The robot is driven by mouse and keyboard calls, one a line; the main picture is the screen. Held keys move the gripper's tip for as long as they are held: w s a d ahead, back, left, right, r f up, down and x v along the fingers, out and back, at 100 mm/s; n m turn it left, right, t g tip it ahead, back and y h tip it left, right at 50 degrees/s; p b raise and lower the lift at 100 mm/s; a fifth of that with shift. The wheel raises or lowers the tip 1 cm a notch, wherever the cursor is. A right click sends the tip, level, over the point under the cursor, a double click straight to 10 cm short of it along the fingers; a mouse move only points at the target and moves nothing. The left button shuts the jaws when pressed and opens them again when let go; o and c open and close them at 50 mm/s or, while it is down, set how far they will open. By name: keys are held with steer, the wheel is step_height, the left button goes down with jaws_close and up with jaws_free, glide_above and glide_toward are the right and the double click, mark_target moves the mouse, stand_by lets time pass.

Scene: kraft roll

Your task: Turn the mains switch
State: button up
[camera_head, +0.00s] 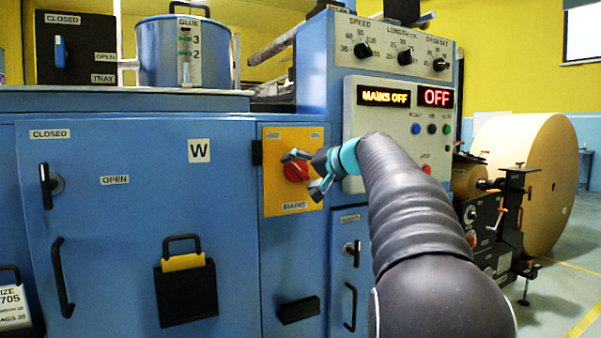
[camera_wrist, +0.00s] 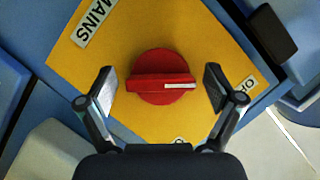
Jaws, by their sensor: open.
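The mains switch is a red rotary knob (camera_head: 295,171) on a yellow plate (camera_head: 278,203) labelled MAINS, on the blue machine's front. In the wrist view the red knob (camera_wrist: 161,77) has a raised bar with a white mark at its right end. The bar lies nearly level across that picture. My gripper (camera_head: 302,172) is at the plate in the head view. In the wrist view my gripper (camera_wrist: 160,90) is open, with one finger on each side of the knob and a gap to each. The display (camera_head: 384,96) reads MAINS OFF and another (camera_head: 436,97) reads OFF.
A control panel (camera_head: 385,130) with dials and coloured buttons stands above and right of the switch. A black handle-like block (camera_wrist: 272,32) juts out beside the plate. A blue door (camera_head: 130,240) with a black handle is at the left. A large paper roll (camera_head: 530,170) stands at the right.

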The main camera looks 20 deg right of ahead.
steer(key=shift+c, duration=0.3)
steer(key=c, duration=1.1)
steer(key=m+t+y+b, duration=0.1)
steer(key=m+b, duration=0.1)
steer(key=m, duration=0.1)
steer(key=shift+f+m+y, duration=0.15)
steer(key=shift+m+y, duration=0.15)
steer(key=shift+y, duration=0.1)
steer(key=m+t+y+b, duration=0.1)
steer(key=m, duration=0.3)
steer(key=shift+t+b, duration=0.3)
steer(key=shift+b, duration=0.1)
steer(key=m+b, duration=0.1)
steer(key=m, duration=0.1)
steer(key=m+t+b, duration=0.1)
steer(key=m, duration=0.1)
steer(key=shift+m+t, duration=0.3)
steer(key=shift+r+m+t+h+b, duration=0.15)
steer(key=shift+m+t+b, duration=0.35)
steer(key=shift+m, duration=0.7)
steer(key=shift+r+m+t+h+b, duration=0.1)
steer(key=shift+m+t+h+b, duration=0.3)
steer(key=shift+m, duration=0.8)
